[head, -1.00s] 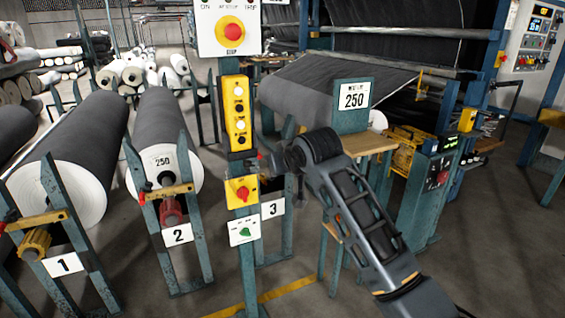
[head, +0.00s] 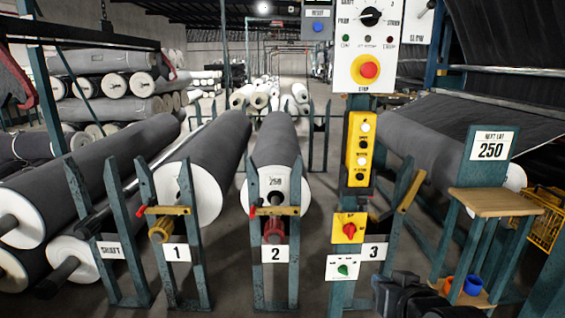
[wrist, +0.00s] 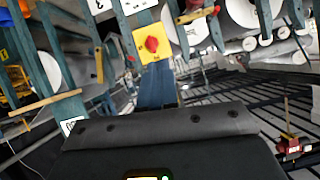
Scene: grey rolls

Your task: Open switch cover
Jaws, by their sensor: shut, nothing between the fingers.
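A yellow switch plate with a red knob (head: 349,229) is on the teal post (head: 337,297) in the head view, below a yellow push-button box (head: 359,150). A white plate with a green knob (head: 343,268) is under it. The red-knob plate also shows in the wrist view (wrist: 153,46), upside down. I cannot make out a separate cover. My gripper's dark body (wrist: 165,128) fills the bottom of the wrist view, apart from the plate. Its fingertips are not clearly seen; it is shut and empty. Part of my arm shows at the bottom of the head view.
A white panel with a red stop button (head: 369,70) is higher on the post. Grey rolls (head: 205,165) lie on racks to the left. A wooden shelf (head: 497,202) under a 250 sign (head: 491,146) is at the right. Grey floor shows between the racks.

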